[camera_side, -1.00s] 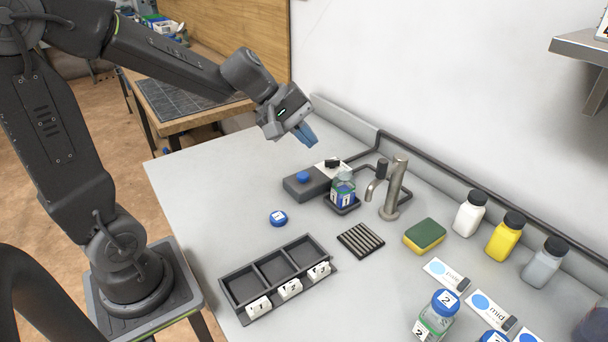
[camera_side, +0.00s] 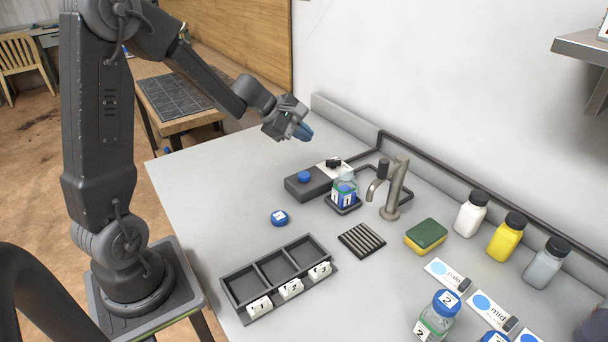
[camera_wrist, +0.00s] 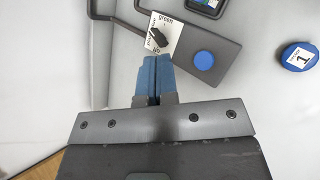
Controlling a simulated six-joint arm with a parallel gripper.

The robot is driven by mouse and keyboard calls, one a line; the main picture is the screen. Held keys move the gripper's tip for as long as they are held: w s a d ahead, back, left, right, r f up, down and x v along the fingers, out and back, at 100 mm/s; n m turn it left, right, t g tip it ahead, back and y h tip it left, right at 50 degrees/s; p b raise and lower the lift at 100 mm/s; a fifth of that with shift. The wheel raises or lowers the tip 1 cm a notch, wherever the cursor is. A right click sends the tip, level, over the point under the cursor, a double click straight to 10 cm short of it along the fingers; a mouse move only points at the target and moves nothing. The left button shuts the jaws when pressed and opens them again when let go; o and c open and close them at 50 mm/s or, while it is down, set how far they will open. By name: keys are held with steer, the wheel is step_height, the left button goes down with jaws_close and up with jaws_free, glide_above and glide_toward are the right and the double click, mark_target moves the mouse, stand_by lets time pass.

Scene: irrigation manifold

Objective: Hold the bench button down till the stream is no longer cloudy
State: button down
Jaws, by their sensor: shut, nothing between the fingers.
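A dark grey box bears a round blue button (camera_side: 304,176) at its left end and a white label with a black switch at its right end. The button also shows in the wrist view (camera_wrist: 203,60), ahead and right of my fingertips. My gripper (camera_side: 306,133) is shut and empty, raised above and behind the box, apart from the button. In the wrist view its blue fingers (camera_wrist: 154,60) are together near the label. A small metal tap (camera_side: 383,182) stands right of the box; I cannot make out a stream from it. A jar with a blue label (camera_side: 345,190) sits on a small black tray.
A loose blue cap marked 1 (camera_side: 279,217) lies in front of the box. A three-part rack (camera_side: 277,271), a drain grate (camera_side: 361,240), a sponge (camera_side: 426,236) and several bottles stand nearby. The bench's left part is clear.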

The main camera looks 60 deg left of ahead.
mark_target(303, 176)
steer(key=shift+f, duration=4.25)
steer(key=shift+f, duration=0.1)
steer(key=shift+f, duration=0.3)
steer(key=shift+f, duration=0.6)
stand_by(0.5)
steer(key=shift+r, duration=0.15)
stand_by(0.8)
steer(key=shift+r, duration=0.85)
steer(key=shift+r, duration=2.55)
